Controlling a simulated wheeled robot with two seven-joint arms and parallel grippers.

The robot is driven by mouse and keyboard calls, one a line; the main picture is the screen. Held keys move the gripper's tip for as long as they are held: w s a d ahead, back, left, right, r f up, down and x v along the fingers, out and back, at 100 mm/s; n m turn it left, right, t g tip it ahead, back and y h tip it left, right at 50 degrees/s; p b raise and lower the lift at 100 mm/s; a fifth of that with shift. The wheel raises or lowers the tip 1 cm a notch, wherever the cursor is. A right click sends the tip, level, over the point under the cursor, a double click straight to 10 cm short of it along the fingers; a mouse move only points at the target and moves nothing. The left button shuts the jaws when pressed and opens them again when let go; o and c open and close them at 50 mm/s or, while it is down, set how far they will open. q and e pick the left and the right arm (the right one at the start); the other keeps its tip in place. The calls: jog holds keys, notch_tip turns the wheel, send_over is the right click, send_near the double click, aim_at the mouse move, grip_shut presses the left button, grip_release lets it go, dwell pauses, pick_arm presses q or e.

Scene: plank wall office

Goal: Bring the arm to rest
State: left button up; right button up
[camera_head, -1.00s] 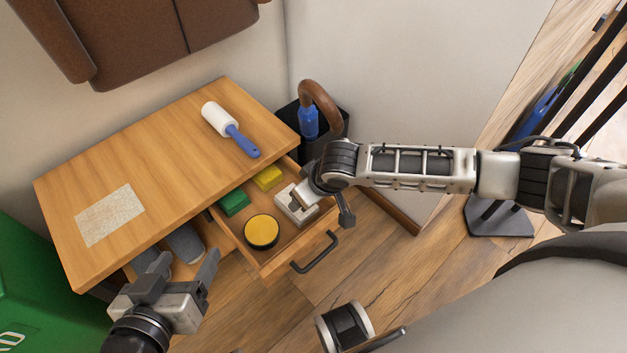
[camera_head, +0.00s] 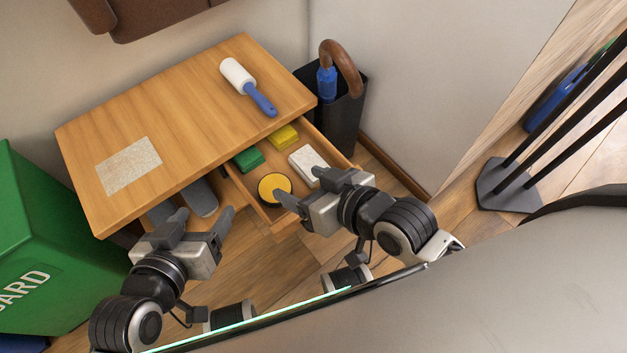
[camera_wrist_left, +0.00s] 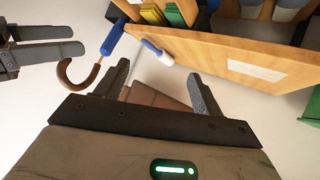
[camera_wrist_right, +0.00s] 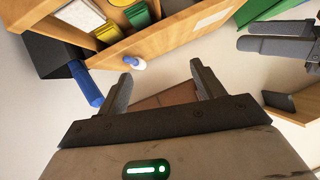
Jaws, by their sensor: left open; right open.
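My left gripper (camera_head: 203,222) is open and empty at the lower left of the head view, in front of the cabinet's lower shelf. My right gripper (camera_head: 298,187) is open, with nothing seen between its fingers, and appears over the front of the open drawer (camera_head: 262,212) in the head view. Both grippers' fingers show apart in their own wrist views, the left (camera_wrist_left: 160,88) and the right (camera_wrist_right: 163,85). The left wrist view also shows my other gripper's fingers at its left edge.
The wooden cabinet (camera_head: 190,110) bears a lint roller (camera_head: 248,86) and a pale patch (camera_head: 129,166). The drawer holds a yellow-topped round tin (camera_head: 274,187), a green block (camera_head: 249,159), a yellow block (camera_head: 284,136) and a white block (camera_head: 306,165). A dark bin (camera_head: 343,115) and green box (camera_head: 50,240) flank it.

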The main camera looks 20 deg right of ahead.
jog(key=shift+s+d+h, duration=0.2)
jog(key=shift+d+h, duration=0.1)
jog(key=shift+d, duration=0.3)
